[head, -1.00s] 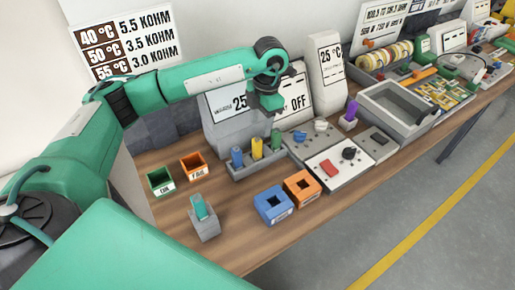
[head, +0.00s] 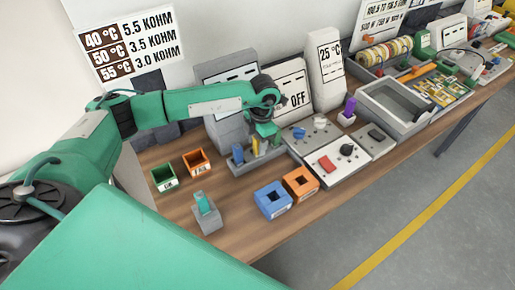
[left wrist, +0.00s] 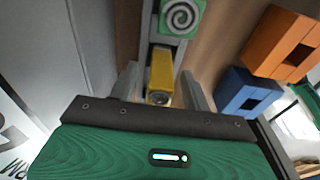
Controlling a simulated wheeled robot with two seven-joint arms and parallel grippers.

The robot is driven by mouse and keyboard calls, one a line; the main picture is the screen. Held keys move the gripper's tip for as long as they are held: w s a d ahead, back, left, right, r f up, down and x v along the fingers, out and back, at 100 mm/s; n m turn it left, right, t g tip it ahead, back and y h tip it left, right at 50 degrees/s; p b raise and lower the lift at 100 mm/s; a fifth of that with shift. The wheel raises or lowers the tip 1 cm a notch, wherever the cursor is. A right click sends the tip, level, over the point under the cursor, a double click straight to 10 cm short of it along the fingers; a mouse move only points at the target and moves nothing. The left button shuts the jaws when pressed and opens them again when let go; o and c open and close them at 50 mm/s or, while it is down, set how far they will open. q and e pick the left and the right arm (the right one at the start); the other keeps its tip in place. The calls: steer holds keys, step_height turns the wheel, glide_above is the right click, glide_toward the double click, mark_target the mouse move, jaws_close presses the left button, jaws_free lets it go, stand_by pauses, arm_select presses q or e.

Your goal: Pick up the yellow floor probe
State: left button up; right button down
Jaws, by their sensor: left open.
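The yellow floor probe (head: 255,147) stands upright in a grey rack (head: 241,169), between a blue probe (head: 238,155) and a green probe (head: 276,137). My left gripper (head: 262,143) is over the rack, pointing down, and partly hides the probes in the head view. In the left wrist view the yellow probe (left wrist: 160,72) lies between the two open fingers of my left gripper (left wrist: 161,80). Whether either finger touches it I cannot tell. My right gripper is not in view.
Blue (head: 272,200) and orange (head: 300,184) boxes stand in front of the rack. Small green (head: 163,179) and orange (head: 195,162) bins are to its left, with a teal piece in a grey holder (head: 207,215). Panels with knobs (head: 336,165) are right. Bare wood lies in front.

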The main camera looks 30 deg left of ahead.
arm_select(q)
jaws_close()
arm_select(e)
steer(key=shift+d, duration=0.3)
arm_select(q)
steer(key=shift+r, duration=0.1)
